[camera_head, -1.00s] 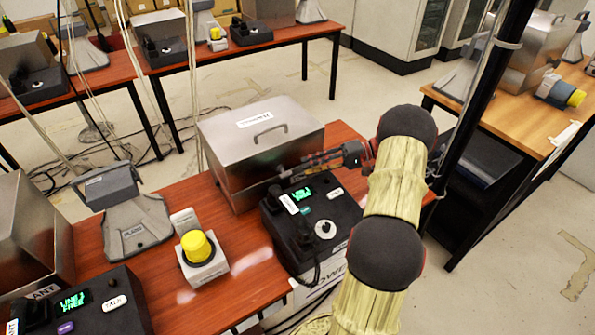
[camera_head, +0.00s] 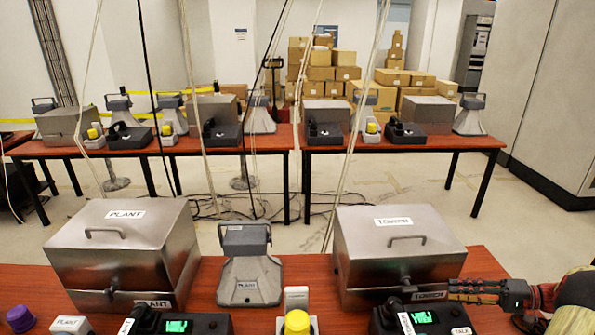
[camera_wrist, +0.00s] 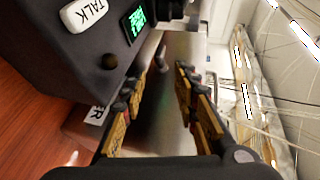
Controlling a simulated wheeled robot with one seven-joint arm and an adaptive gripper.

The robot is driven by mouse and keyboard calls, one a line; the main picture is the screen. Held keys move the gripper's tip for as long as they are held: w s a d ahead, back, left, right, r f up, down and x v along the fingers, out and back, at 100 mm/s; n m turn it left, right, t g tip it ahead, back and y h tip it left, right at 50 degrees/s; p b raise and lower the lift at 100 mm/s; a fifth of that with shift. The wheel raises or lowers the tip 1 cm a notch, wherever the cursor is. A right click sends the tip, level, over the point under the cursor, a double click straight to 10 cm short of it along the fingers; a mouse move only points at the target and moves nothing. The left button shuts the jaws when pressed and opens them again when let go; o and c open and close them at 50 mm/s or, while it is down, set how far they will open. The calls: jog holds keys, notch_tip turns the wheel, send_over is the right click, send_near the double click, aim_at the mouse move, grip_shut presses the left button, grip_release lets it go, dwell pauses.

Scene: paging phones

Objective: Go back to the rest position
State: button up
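My gripper (camera_head: 452,289) is at the right of the head view, reaching left along the front of the right metal box (camera_head: 400,255). In the wrist view my gripper (camera_wrist: 160,86) has its two padded fingers apart with nothing between them. A small front latch or knob (camera_wrist: 160,55) on the metal box lies ahead of the gap, apart from the fingertips. The dark phone console (camera_head: 425,318) stands in front of that box, partly cut off by the lower edge. It also fills the upper left of the wrist view, with its TALK label (camera_wrist: 87,13) and green display (camera_wrist: 134,22).
A left metal box (camera_head: 115,250) marked PLANT, a grey horn speaker (camera_head: 249,278), a yellow button (camera_head: 297,322) and a purple button (camera_head: 20,317) share the red table (camera_head: 490,266). More phone tables and cardboard boxes (camera_head: 325,72) stand behind. Open floor lies between the tables.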

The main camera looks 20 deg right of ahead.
jog(key=shift+w+a+r, duration=0.2)
jog(key=shift+a, duration=0.1)
jog(key=w+a+r+n+g+h, duration=0.15)
jog(key=a+r+g, duration=0.3)
jog(key=a, duration=0.75)
jog(key=w+a+r+n+g+h, duration=0.1)
jog(key=a+r+g+h, duration=0.35)
jog(key=a, duration=0.75)
jog(key=s+a+r+n+t+h, duration=0.2)
jog(key=s+a+r+h, duration=0.1)
jog(key=s+a, duration=0.5)
jog(key=s+a+r+n+t+h+p, duration=0.1)
jog(key=s+a+r+t+h, duration=0.2)
jog(key=s+a, duration=0.6)
jog(key=shift+a+r+n, duration=0.35)
jog(key=shift+r, duration=0.05)
jog(key=shift+w, duration=0.1)
jog(key=shift+c, duration=0.2)
